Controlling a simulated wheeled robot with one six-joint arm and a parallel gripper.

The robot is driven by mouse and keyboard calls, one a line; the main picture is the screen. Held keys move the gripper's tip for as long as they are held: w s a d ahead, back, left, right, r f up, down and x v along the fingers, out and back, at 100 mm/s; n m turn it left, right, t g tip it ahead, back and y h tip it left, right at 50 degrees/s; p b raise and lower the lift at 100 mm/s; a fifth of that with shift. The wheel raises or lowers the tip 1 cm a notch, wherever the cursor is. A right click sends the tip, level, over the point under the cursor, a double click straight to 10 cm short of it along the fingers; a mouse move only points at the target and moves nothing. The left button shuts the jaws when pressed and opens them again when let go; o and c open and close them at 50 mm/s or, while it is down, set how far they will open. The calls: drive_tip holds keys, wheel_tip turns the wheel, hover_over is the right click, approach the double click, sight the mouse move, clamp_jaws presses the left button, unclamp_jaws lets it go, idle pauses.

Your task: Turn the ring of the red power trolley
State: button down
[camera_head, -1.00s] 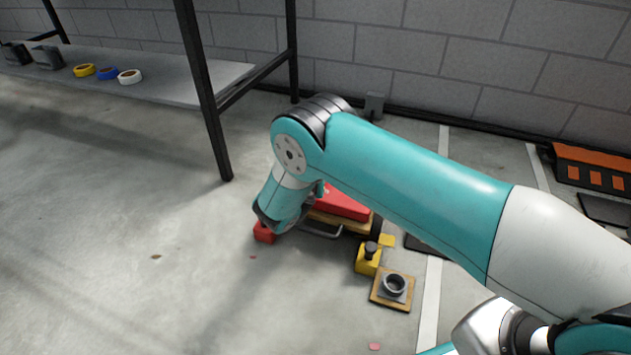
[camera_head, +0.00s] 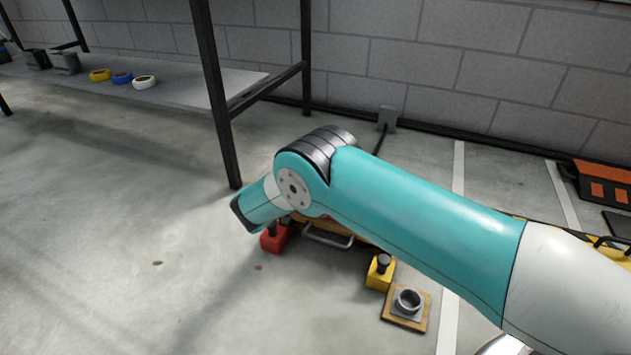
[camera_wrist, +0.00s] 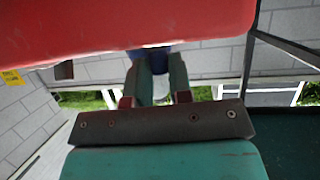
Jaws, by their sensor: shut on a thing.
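The red power trolley shows in the wrist view as a broad red surface (camera_wrist: 130,25) across the top. In the head view my arm hides most of it. A red block with a dark knob (camera_head: 275,239) and a metal handle (camera_head: 330,239) show below the arm there. In the head view my fingers are hidden.
A yellow block with a dark knob (camera_head: 380,271) and a grey ring on a wooden plate (camera_head: 407,302) stand right of the trolley. A shelf (camera_head: 190,90) with tape rolls (camera_head: 122,78) is at the back left.

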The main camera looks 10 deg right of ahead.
drive_tip(key=shift+a+f, duration=0.1)
drive_tip(key=c, duration=1.1)
unclamp_jaws()
drive_tip(key=shift+o, duration=0.2)
drive_tip(key=p+v, duration=0.9)
drive_tip(key=v, duration=0.8)
drive_tip(key=shift+s+p, duration=0.2)
drive_tip(key=shift+p, duration=0.1)
